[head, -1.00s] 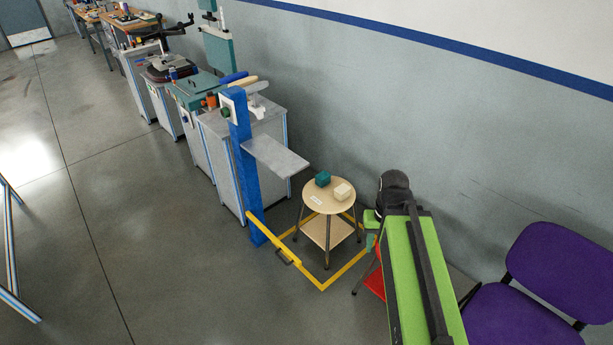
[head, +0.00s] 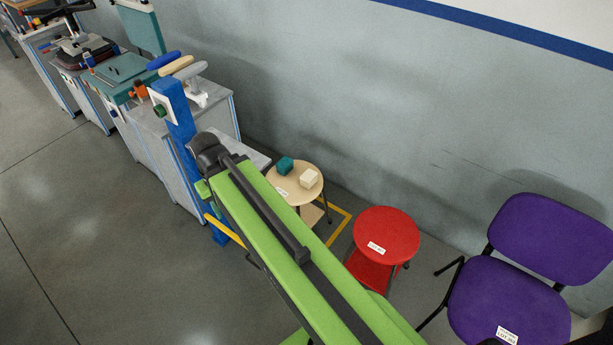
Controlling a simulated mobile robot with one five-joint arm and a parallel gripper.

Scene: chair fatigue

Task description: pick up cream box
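The cream box (head: 308,178) is a small pale block on the round wooden stool (head: 277,200) in the head view. It sits near the right side of the stool top, beside a teal box (head: 285,165) and apart from it. My green arm crosses the view from the bottom to the left of the stool and covers part of the stool's lower left. I cannot make out my gripper's fingers; the arm's far end with a black joint shows left of the stool.
A red stool (head: 386,232) and a purple chair (head: 525,240) stand to the right. A blue post (head: 178,115) with a grey shelf stands at left, beside grey cabinets with test machines. A yellow floor frame (head: 340,225) lies around the wooden stool. The wall is close behind.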

